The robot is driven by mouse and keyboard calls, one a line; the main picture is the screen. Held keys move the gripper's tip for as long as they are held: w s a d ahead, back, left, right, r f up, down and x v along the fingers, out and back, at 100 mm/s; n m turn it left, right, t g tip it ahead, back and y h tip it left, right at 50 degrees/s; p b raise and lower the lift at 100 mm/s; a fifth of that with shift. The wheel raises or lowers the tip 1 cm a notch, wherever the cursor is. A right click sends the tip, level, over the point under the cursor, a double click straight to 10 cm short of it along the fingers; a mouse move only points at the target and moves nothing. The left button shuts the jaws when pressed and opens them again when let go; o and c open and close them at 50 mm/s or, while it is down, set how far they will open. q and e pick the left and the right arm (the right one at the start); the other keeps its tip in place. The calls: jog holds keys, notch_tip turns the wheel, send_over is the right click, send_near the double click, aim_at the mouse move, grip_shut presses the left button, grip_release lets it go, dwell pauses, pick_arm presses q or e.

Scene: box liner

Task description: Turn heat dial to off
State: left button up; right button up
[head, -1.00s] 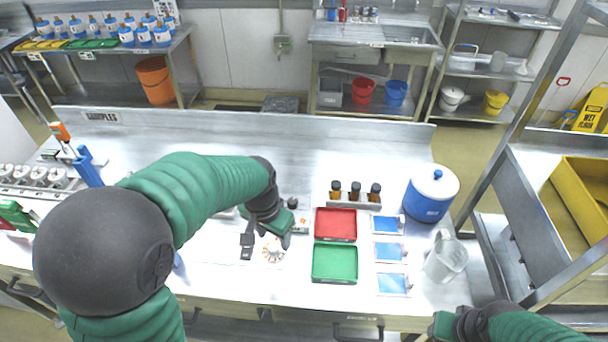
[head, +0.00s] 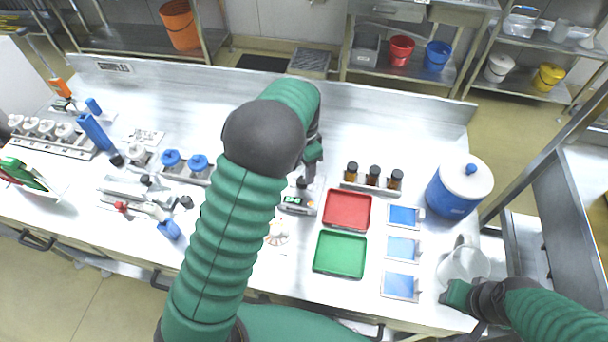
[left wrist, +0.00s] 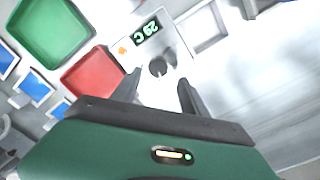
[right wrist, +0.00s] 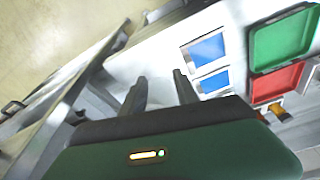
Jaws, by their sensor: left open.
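The heating device (head: 299,202) is a small pale box left of the red tray in the head view. Its green display (left wrist: 148,32) reads about 29 C in the left wrist view, with an orange spot beside it. The dark round heat dial (left wrist: 158,68) sits on its top face. My left gripper (left wrist: 158,79) is open, its fingers on either side of the dial; whether they touch it I cannot tell. In the head view my left arm partly covers this area. My right gripper (right wrist: 160,82) is open and empty near the front right table edge.
A red tray (head: 348,210) and green tray (head: 340,254) lie right of the device. Brown bottles (head: 374,174) stand in a rack behind. Blue plates (head: 403,248), a blue pot (head: 452,198) and a clear jug (head: 463,264) are further right.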

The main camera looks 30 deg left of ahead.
aim_at(302, 179)
pick_arm(q)
jog(key=f, duration=0.1)
jog(key=s+f, duration=0.1)
jog(key=f, duration=0.1)
jog(key=shift+s+f, duration=0.15)
jog(key=shift+f, duration=0.15)
jog(key=shift+w+f, duration=0.15)
jog(key=shift+w, duration=0.1)
grip_shut()
